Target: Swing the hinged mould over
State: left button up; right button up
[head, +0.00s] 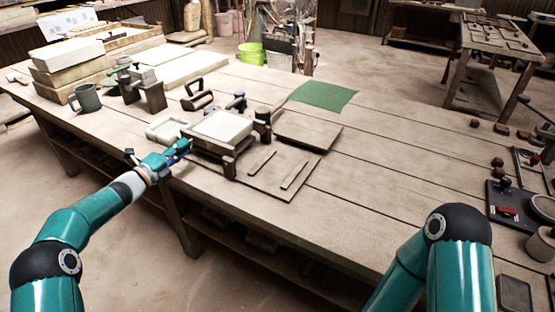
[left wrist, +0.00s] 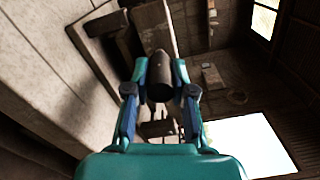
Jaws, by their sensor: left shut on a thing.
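The hinged mould (head: 222,129), a dark wooden frame with a pale slab-like face, stands on the workbench around the middle of the head view. My left gripper (head: 183,147) is at its near left side. In the left wrist view, my left gripper (left wrist: 159,98) is shut on a dark rounded handle (left wrist: 159,78), with one finger on each side. The fingers hide part of the handle, and I cannot tell exactly how it joins the frame. My right arm shows at the lower right of the head view, but its gripper is out of view.
A dark flat board (head: 308,132) and a thin board with two strips (head: 262,178) lie right of the mould. A small pale tray (head: 166,130) is on its left. A grey mug (head: 86,98) and stacked slabs (head: 72,66) stand farther left. A green sheet (head: 322,95) lies behind.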

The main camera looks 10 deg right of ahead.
pick_arm(q)
jog(key=shift+d+f, duration=0.15)
jog(key=shift+d, duration=0.05)
jog(key=o, duration=0.7)
jog(key=shift+a, duration=0.15)
jog(key=shift+s+a+f+b, duration=0.1)
jog(key=shift+s+a+b, duration=0.2)
jog(key=shift+a+b, duration=0.1)
jog(key=b+v, duration=0.3)
jog(key=v, duration=0.4)
jog(key=shift+b, duration=0.35)
